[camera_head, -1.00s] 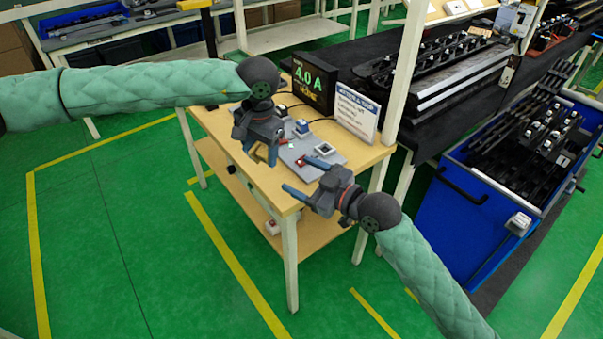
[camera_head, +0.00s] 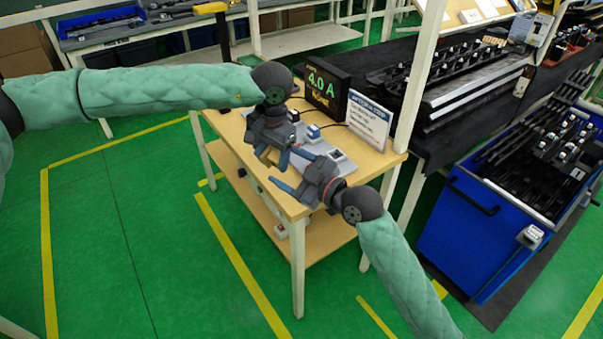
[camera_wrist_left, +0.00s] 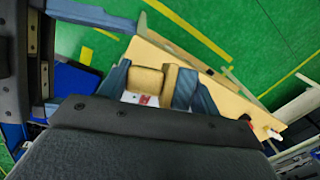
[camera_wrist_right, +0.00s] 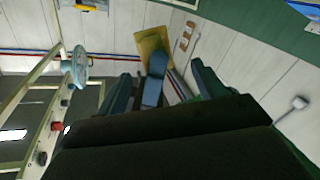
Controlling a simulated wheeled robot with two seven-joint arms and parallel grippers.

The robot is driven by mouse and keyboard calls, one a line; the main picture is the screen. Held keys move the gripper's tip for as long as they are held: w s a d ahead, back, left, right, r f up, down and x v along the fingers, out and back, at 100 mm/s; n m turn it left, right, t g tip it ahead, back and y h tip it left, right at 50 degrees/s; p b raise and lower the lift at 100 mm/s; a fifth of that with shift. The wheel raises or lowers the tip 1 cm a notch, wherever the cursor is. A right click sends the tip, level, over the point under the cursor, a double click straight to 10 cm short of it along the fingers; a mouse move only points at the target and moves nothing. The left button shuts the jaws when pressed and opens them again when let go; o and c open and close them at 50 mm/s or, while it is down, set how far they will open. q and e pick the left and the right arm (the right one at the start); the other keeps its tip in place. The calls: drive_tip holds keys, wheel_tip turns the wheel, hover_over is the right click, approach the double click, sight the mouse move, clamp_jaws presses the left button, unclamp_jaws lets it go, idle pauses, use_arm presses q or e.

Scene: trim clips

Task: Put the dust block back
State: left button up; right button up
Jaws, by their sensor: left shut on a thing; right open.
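My left gripper (camera_head: 270,158) is shut on a tan block (camera_head: 263,153), likely the dust block, held over the front part of the wooden table. In the left wrist view the tan block (camera_wrist_left: 145,80) sits between the blue fingers. My right gripper (camera_head: 285,173) is open, close beside the left gripper and slightly nearer the table's front edge. In the right wrist view a yellow block (camera_wrist_right: 154,42) shows beyond the right fingers, apparently the same one, with a blue finger in front of it. A grey plate (camera_head: 315,149) with small devices lies on the table, partly hidden by the grippers.
A black display (camera_head: 323,90) reading 4.0 A and a white sign (camera_head: 369,118) stand at the table's back. The table (camera_head: 287,205) has a lower shelf with a small red-and-white item (camera_head: 281,231). A blue bin (camera_head: 462,235) stands at the right. Green floor left of the table is clear.

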sight(272, 164)
drive_tip(key=shift+x, duration=2.75)
drive_tip(key=c, duration=1.1)
use_arm(q)
drive_tip(key=o, duration=1.2)
